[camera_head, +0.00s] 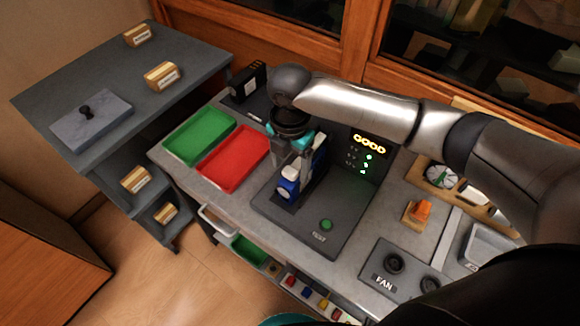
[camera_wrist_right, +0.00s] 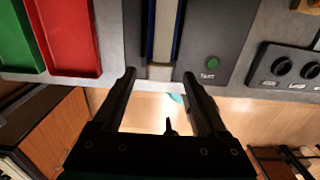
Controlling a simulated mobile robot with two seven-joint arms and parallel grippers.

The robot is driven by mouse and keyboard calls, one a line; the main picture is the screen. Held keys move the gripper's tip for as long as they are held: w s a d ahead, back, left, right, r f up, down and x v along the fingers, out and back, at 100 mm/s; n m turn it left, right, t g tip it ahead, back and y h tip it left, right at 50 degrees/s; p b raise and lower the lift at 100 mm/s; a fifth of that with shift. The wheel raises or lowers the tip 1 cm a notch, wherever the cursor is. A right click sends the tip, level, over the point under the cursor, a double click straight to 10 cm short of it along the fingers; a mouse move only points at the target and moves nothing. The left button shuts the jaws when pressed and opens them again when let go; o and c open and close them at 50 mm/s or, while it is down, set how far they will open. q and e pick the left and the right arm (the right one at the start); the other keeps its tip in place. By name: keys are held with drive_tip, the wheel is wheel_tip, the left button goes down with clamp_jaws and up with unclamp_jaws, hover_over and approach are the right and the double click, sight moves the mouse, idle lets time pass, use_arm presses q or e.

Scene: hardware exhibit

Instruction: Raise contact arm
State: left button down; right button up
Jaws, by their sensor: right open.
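The test station is a dark grey panel (camera_head: 318,232) with a green TEST button (camera_head: 326,224); the button also shows in the wrist view (camera_wrist_right: 212,62). A blue and white part (camera_head: 289,187), which looks like the contact arm, is on the panel's left side. In the wrist view it is a pale bar (camera_wrist_right: 163,35) between dark blue edges. My right gripper (camera_head: 290,158) is over this part and hides some of it. My left gripper is not in view.
A green tray (camera_head: 200,134) and a red tray (camera_head: 236,160) lie left of the station. A FAN panel with knobs (camera_head: 394,263) and an orange switch (camera_head: 422,210) are to the right. An open drawer (camera_head: 249,250) is below the front edge. Grey shelves (camera_head: 120,85) stand at left.

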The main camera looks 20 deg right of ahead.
drive_tip(key=shift+f, duration=0.45)
clamp_jaws()
idle(0.4)
idle(0.8)
